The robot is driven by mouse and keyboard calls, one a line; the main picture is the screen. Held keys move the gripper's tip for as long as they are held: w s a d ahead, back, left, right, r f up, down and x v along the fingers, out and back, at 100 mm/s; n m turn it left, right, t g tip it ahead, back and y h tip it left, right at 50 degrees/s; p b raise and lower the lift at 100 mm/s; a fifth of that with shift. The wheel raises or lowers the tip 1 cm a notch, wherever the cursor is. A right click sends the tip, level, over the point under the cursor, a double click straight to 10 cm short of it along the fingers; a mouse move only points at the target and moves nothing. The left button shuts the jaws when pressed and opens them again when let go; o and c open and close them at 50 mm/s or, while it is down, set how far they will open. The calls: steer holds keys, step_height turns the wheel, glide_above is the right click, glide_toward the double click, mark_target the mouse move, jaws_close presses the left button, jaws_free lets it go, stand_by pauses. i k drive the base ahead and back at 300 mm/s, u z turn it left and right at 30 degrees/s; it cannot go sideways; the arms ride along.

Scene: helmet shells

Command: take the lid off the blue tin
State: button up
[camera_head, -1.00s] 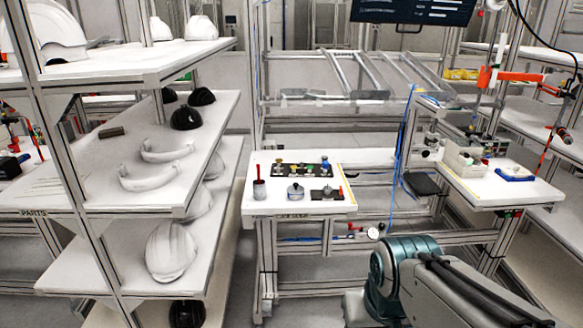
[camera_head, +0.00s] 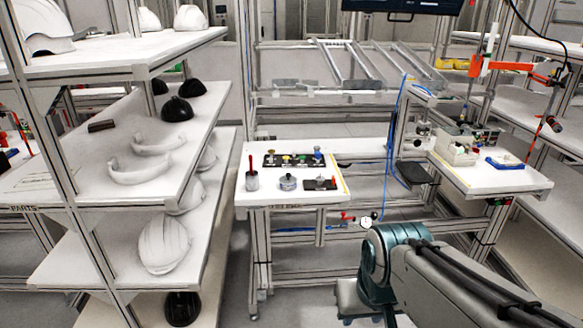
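A small round grey, slightly bluish tin-like object (camera_head: 288,182) stands on the white table (camera_head: 264,194) in the middle of the picture. It may be the blue tin; it is too small to be sure of its colour or to make out a lid. My teal and grey arm reaches in from the lower right, well short of the table. My gripper is out of the picture, so whether it is open or shut does not show.
On the same table, a grey cup with a red handle (camera_head: 252,180) is left of the round object. A black plate (camera_head: 320,184) is right of it, a black knob board (camera_head: 293,160) behind it. A tall shelf (camera_head: 150,68) with helmet shells stands left; another white bench (camera_head: 485,184) right.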

mark_target(288, 180)
steer(key=u, duration=0.25)
steer(key=i, duration=2)
steer(key=z, duration=0.25)
